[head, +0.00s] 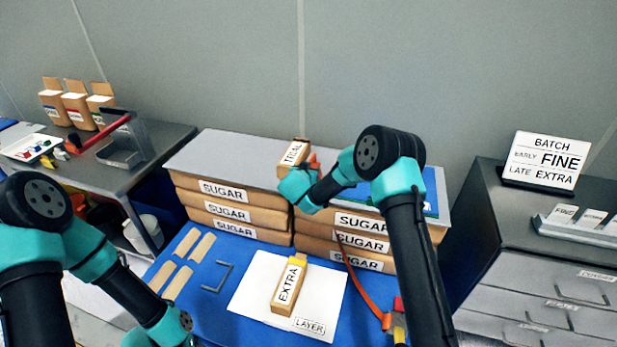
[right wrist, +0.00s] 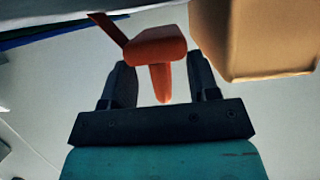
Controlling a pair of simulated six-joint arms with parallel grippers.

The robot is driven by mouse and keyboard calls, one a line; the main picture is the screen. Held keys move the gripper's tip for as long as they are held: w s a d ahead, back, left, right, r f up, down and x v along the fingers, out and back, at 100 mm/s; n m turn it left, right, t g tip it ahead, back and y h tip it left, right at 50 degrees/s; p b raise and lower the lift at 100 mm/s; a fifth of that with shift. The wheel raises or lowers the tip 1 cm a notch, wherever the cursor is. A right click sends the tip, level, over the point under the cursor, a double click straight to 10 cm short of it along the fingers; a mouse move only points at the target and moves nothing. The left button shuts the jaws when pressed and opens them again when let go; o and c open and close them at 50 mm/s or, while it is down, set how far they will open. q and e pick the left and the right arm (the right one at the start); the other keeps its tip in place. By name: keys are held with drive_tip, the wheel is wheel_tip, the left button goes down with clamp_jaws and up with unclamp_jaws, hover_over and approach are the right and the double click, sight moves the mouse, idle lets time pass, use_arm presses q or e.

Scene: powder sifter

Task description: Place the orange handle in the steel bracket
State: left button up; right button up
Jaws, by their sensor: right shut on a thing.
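The orange handle (right wrist: 158,47) sits between the fingers of my right gripper (right wrist: 163,85), which is shut on it. In the head view a small part of the handle (head: 314,162) shows beside the right gripper (head: 306,174), above the sugar stacks and close to a tan box (head: 294,152). My left arm is at the lower left, and its fingers are not in view. I cannot tell for sure which part is the steel bracket. A thin grey U-shaped piece (head: 218,277) lies on the blue mat, and a grey upright frame (head: 128,138) stands on the left bench.
Sugar bags (head: 228,212) are stacked under a grey board. An EXTRA box (head: 289,284) lies on a white sheet (head: 250,290). An orange strap (head: 362,287) hangs down by my right arm. A drawer cabinet (head: 540,280) stands at the right.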

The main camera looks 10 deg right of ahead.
drive_tip(key=shift+f, duration=1.15)
drive_tip(key=shift+f, duration=0.15)
drive_tip(key=o, duration=0.9)
drive_tip(key=shift+r, duration=0.2)
drive_tip(key=v, duration=1.2)
drive_tip(key=shift+f, duration=0.15)
